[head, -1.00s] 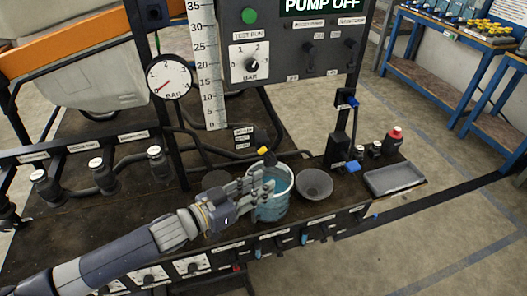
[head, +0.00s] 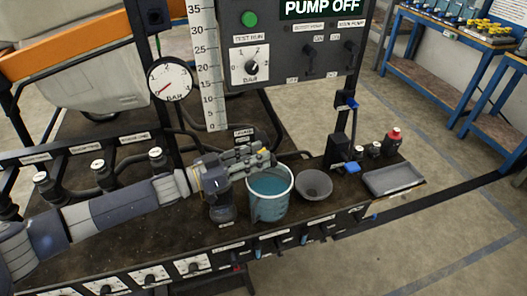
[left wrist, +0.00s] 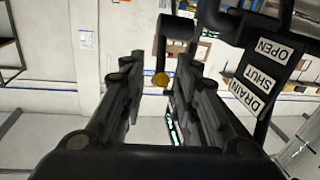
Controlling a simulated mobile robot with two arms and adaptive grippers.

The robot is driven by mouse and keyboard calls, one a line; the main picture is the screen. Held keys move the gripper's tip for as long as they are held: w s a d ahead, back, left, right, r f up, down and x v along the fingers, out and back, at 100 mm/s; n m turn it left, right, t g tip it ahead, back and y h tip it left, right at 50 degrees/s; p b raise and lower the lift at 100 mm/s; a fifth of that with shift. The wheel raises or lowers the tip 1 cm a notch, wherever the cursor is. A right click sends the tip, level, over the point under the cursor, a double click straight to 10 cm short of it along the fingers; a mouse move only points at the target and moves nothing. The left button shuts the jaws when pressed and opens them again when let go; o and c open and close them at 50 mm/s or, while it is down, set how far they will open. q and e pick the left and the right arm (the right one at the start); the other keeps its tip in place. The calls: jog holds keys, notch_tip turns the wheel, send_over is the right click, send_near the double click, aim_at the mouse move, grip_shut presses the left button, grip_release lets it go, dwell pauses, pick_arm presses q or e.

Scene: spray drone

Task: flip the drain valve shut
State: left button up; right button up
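The drain valve's black lever with a yellow tip (left wrist: 160,79) shows in the left wrist view, ahead of the gap between my left fingers. A white label plate reading DRAIN, SHUT and OPEN (left wrist: 262,76) is beside it on the right, seen upside down. My left gripper (left wrist: 156,88) is open, its two fingers apart with nothing held between them; contact with the lever cannot be told. In the head view my left gripper (head: 262,160) is just behind the bucket of blue liquid (head: 270,190) and largely hides the valve. My right gripper is not in view.
A pressure gauge (head: 171,80) and the pump panel (head: 290,45), reading PUMP OFF, rise behind. Several capped fittings line the left side.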

pick_arm(q)
jog(key=shift+x, duration=1.2)
grip_shut()
